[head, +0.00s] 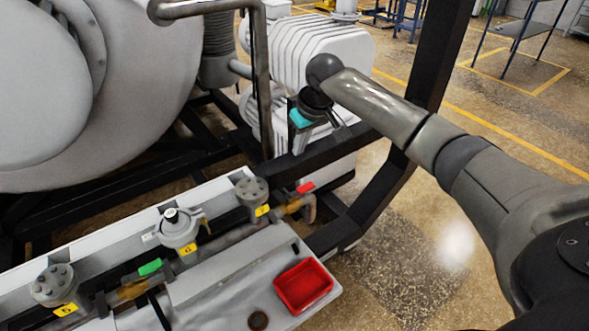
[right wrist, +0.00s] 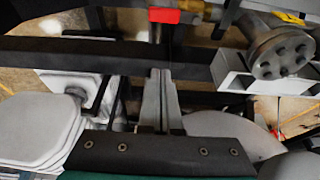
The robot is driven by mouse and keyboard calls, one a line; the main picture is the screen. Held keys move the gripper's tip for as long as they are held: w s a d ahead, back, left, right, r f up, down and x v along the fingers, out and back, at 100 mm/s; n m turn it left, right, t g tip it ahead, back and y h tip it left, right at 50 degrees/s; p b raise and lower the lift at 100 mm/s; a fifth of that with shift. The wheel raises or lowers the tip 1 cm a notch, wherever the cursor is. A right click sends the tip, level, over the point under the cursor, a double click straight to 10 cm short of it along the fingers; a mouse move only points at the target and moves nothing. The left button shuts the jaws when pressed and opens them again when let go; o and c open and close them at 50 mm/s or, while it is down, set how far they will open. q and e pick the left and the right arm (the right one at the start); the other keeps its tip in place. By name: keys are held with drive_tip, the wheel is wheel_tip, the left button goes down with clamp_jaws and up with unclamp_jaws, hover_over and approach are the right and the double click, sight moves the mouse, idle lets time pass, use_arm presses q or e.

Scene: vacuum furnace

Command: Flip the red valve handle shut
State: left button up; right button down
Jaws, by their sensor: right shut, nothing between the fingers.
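The red valve handle (head: 305,187) sits at the right end of the pipe run in the head view, next to a brass-coloured valve body. It also shows at the top edge of the right wrist view (right wrist: 165,15). My right gripper (head: 301,150) is above and behind the handle in the head view, apart from it. In the right wrist view its two fingers (right wrist: 163,73) are together with nothing between them, pointing toward the handle, with a gap left. My left gripper is not in view.
A black frame beam (head: 345,150) runs close by the gripper. Flanged fittings (head: 251,190) and a green handle (head: 150,267) line the pipe. A red tray (head: 303,287) rests on the grey ledge. The large furnace body (head: 120,90) fills the left. Open floor lies right.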

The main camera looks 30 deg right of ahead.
sight(300, 191)
wheel_tip(300, 191, down, 9)
drive_tip(key=s+b, duration=0.1)
drive_tip(key=shift+s+f+b, duration=0.15)
drive_tip(key=shift+f+b, duration=0.05)
drive_tip(key=shift+b, duration=0.2)
idle(0.8)
drive_tip(key=shift+s+m+p, duration=0.1)
drive_tip(key=shift+m+p, duration=0.2)
drive_tip(key=shift+p, duration=0.45)
